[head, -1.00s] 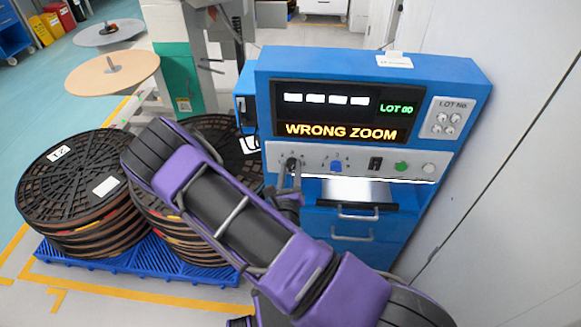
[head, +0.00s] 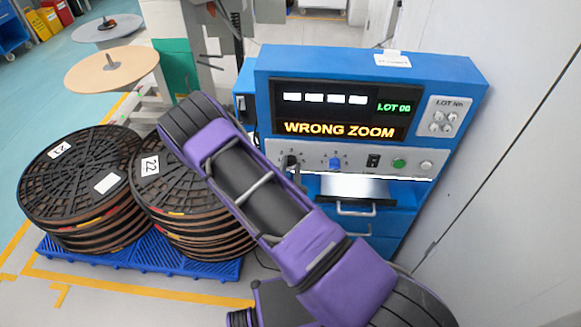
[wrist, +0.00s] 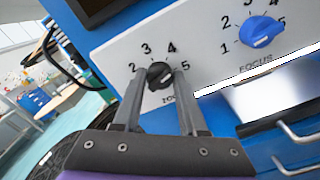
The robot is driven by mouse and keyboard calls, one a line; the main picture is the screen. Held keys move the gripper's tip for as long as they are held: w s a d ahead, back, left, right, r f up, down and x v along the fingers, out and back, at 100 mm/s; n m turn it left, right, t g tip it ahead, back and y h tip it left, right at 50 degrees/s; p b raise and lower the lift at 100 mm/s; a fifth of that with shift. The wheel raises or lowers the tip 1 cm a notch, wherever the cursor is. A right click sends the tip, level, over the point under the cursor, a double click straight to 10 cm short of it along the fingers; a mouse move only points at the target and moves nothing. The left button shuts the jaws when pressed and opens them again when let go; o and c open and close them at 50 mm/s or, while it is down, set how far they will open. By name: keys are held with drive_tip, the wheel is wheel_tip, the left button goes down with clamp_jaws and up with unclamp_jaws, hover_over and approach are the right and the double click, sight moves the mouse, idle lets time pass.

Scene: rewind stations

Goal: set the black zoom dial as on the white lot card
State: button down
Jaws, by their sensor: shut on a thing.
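The black zoom dial (wrist: 159,75) sits on the white panel between the two fingertips of my gripper (wrist: 160,78) in the wrist view, and the gripper is shut on it. The numbers 2, 3, 4 and 5 show around it; the place for 1 is hidden by the left finger. I cannot clearly tell which number the dial points to.
The display (head: 340,110) reads "LOT 00" and "WRONG ZOOM". Stacked reels (head: 75,185) stand on a blue pallet (head: 120,262) at left. A grey wall borders the right.

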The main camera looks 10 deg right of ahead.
drive_tip(key=m, duration=0.5)
drive_tip(key=shift+b, duration=0.4)
drive_tip(key=shift+m, duration=0.3)
drive_tip(key=shift+c, duration=2.2)
unclamp_jaws()
drive_tip(key=shift+s, duration=0.1)
drive_tip(key=b+v, duration=0.1)
drive_tip(key=v, duration=1.6)
drive_tip(key=shift+s, duration=0.15)
